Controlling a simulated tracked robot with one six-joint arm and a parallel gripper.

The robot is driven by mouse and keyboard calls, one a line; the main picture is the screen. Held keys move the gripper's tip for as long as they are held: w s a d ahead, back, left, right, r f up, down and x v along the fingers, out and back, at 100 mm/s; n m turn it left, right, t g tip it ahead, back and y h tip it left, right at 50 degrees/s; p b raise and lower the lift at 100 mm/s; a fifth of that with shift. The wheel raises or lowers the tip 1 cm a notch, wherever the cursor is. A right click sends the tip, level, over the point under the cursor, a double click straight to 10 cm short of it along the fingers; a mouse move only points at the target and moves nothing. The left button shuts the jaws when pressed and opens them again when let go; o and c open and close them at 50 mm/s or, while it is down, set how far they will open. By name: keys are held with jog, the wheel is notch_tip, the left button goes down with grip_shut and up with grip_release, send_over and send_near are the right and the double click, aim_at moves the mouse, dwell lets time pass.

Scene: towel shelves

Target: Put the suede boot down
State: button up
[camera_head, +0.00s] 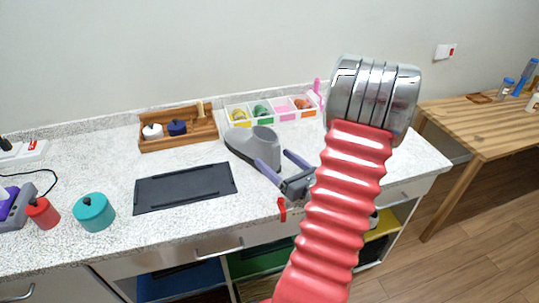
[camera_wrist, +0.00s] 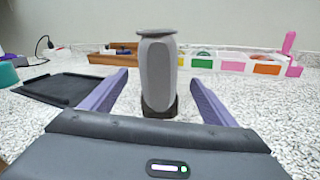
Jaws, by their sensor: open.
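The grey suede boot (camera_head: 254,146) stands upright on the speckled white counter, its toe pointing to the left and back in the head view. In the wrist view the boot (camera_wrist: 158,75) stands straight ahead with its dark sole on the counter. My gripper (camera_head: 277,164) is open, low over the counter, with its two purple fingers pointing at the boot. In the wrist view the fingers (camera_wrist: 158,88) spread to the left and right of the boot, with clear gaps on both sides.
A black tray (camera_head: 185,188) lies left of the boot. A wooden box (camera_head: 180,143) with small jars and a white divided tray (camera_head: 272,121) with coloured items stand behind. A teal pot (camera_head: 94,212) and a red pot (camera_head: 42,213) are at left. A wooden table (camera_head: 490,132) stands right.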

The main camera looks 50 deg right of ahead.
jog(key=shift+v, duration=1.6)
jog(key=shift+a, duration=0.15)
